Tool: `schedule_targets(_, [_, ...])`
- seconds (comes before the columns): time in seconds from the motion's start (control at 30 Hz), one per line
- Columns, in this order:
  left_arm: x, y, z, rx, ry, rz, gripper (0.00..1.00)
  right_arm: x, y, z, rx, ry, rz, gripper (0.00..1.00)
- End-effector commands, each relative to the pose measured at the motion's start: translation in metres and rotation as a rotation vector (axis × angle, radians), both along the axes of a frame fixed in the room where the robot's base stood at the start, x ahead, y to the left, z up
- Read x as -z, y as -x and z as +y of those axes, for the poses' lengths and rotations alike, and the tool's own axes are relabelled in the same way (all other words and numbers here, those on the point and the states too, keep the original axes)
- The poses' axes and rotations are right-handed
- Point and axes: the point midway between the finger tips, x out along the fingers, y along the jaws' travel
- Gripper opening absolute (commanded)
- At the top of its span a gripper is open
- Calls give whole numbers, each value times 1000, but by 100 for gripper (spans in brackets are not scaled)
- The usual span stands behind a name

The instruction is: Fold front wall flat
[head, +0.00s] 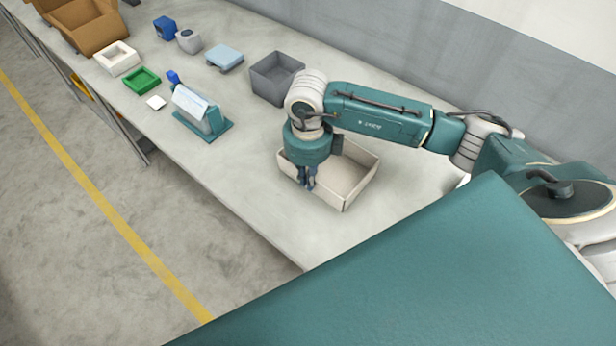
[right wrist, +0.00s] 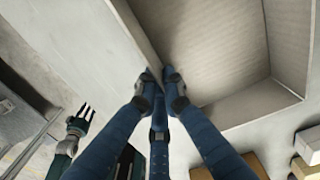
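The cream open-topped box (head: 362,188) stands on the table, partly hidden behind my right arm. Its front wall (head: 328,197) is upright, on the side toward the aisle. My right gripper (head: 306,181) points down at this wall. In the right wrist view, its blue fingers (right wrist: 160,80) straddle the wall (right wrist: 128,28), one tip outside and another inside, close together on it. The ribbed box floor (right wrist: 215,45) is bare where it shows. The left gripper is out of the head view; a small dark fingered shape (right wrist: 75,128) in the wrist view may be it.
A grey bin (head: 276,80) stands just behind the box. A teal stand (head: 202,118), green tray (head: 141,80), white tray (head: 117,58) and brown carton (head: 85,25) lie farther left. The table's front edge is close to the box; table in front of it is clear.

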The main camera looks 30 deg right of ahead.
Motion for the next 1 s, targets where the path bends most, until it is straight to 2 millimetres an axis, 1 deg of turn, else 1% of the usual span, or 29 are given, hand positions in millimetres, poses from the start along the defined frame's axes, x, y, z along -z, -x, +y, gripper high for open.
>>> schedule_targets(0.17, [2, 1, 2, -2, -2, 2, 40, 0, 0, 1, -1, 10, -6, 0])
schedule_targets(0.37, [11, 1, 2, -3, -2, 3, 40, 2, 1, 7, -4, 75, -36, 0])
schedule_targets(0.6, [31, 2, 2, -3, -3, 3, 40, 6, 4, 16, -5, 230, -102, 0])
schedule_targets(0.7, [37, 2, 2, -3, -3, 3, 40, 6, 6, 20, -5, 302, -131, 0])
schedule_targets(0.8, [35, 2, 2, -3, -3, 3, 40, 4, 7, 23, -4, 369, -159, 0])
schedule_targets(1.0, [22, 2, 2, -2, -3, 3, 40, 3, 10, 28, -3, 480, -203, 0])
